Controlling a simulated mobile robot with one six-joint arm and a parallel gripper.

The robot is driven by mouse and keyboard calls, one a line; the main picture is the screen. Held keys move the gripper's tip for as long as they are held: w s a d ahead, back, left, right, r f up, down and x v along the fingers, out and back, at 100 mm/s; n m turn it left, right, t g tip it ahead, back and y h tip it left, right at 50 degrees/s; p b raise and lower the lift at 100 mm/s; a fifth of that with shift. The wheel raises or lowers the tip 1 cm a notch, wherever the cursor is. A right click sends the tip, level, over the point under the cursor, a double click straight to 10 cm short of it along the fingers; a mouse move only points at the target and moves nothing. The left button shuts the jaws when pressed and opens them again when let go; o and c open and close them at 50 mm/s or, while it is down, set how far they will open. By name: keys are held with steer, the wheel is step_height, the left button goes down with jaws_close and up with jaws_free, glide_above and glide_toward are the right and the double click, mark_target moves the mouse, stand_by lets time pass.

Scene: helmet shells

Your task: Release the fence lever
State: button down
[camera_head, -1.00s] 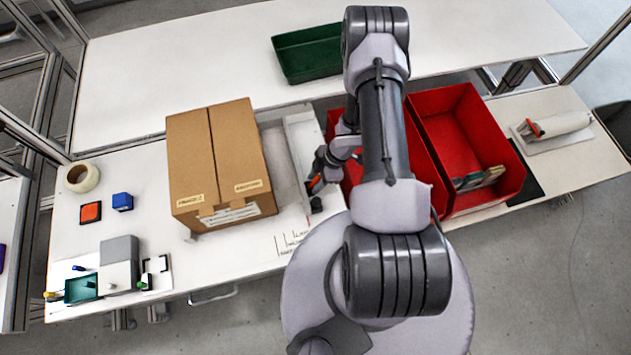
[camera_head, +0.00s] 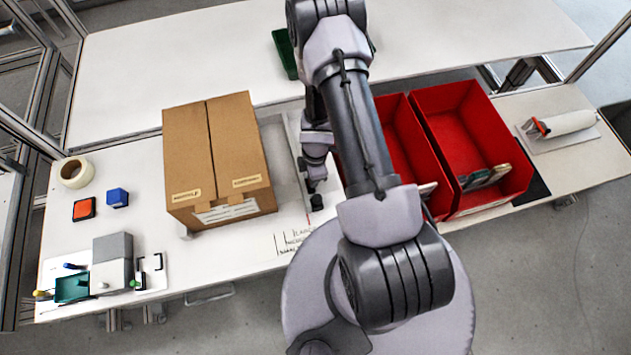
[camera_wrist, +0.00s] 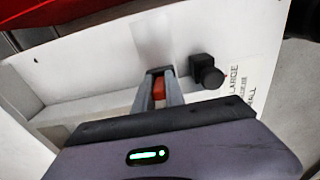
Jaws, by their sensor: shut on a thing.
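The fence lever (camera_wrist: 159,90) shows as a small red piece between my fingers in the wrist view. My gripper (camera_wrist: 159,73) is shut on it, and the fingers hide most of it. In the head view my gripper (camera_head: 313,182) is low at the near end of the pale fence (camera_head: 293,128), right of the cardboard box, and the lever is hidden there. A black block with a round knob (camera_wrist: 205,72) sits just right of the fingers in the wrist view. It also shows in the head view (camera_head: 317,202).
The cardboard box (camera_head: 216,160) stands close on the left. Red bins (camera_head: 470,130) stand on the right, partly behind my arm. A printed size scale (camera_head: 290,242) lies at the front edge. A green tray (camera_head: 285,55) is at the back.

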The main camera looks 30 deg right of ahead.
steer(key=shift+f+h, duration=0.2)
steer(key=shift+h, duration=0.1)
steer(key=shift+r, duration=0.2)
steer(key=c, duration=1.4)
jaws_free()
steer(key=shift+r, duration=0.1)
step_height(320, 180, up, 17)
steer(key=p, duration=1.7)
steer(key=shift+r, duration=0.15)
